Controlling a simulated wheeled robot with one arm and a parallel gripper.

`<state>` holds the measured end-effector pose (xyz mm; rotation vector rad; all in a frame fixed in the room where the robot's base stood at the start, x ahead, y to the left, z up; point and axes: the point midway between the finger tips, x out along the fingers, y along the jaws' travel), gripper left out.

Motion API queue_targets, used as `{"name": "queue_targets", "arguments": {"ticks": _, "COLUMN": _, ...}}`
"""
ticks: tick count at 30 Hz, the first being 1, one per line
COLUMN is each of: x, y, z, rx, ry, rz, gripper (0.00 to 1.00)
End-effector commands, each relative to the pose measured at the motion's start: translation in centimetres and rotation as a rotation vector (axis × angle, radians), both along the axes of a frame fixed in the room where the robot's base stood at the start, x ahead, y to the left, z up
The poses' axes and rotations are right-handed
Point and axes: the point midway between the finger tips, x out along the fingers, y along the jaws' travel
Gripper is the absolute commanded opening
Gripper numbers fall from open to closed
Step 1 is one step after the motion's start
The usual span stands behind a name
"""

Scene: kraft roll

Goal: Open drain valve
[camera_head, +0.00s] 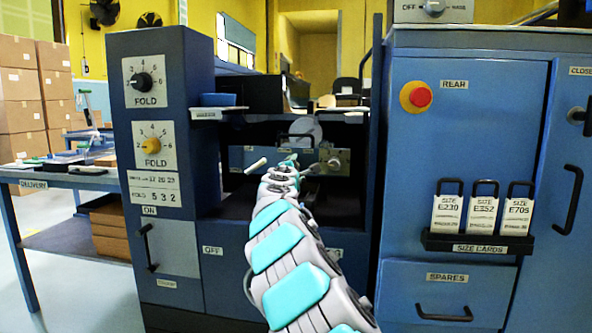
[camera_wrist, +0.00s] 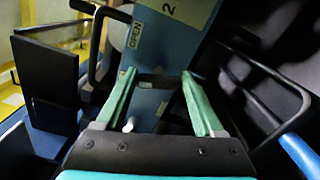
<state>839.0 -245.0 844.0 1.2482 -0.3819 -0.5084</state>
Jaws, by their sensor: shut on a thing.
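My gripper (camera_head: 288,160) reaches into the dark recess of the blue machine. In the wrist view its two teal fingers (camera_wrist: 160,75) close at a small dark part between their tips, seemingly the drain valve's lever; the hold is mostly hidden. A pale rod (camera_head: 256,165) sticks out just left of the gripper. A pale round tip (camera_wrist: 128,125) shows by the left finger in the wrist view. A blue panel marked OPEN and 2 (camera_wrist: 170,20) lies just beyond the fingers. No drain valve label is readable.
The left cabinet (camera_head: 165,90) with FOLD dials and the right cabinet (camera_head: 462,130) flank the recess. A black handle (camera_head: 295,138) is above my gripper. Grey fittings (camera_head: 333,160) sit to its right. A red button (camera_head: 416,96) is on the right cabinet.

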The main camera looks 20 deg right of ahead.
Motion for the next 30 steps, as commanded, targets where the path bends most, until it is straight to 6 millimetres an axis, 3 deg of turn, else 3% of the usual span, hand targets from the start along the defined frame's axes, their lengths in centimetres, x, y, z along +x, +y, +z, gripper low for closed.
{"name": "queue_targets", "arguments": {"ticks": 9, "x": 0.0, "y": 0.0, "z": 0.0, "rx": 0.000, "ry": 0.000, "rz": -0.001, "gripper": 1.00}}
{"name": "queue_targets", "arguments": {"ticks": 20, "x": -0.4, "y": 0.3, "z": 0.0, "rx": -0.002, "ry": 0.001, "rz": -0.001, "gripper": 1.00}}
{"name": "queue_targets", "arguments": {"ticks": 30, "x": -3.0, "y": 2.1, "z": -0.1, "rx": -0.003, "ry": 0.002, "rz": 0.000, "gripper": 1.00}}
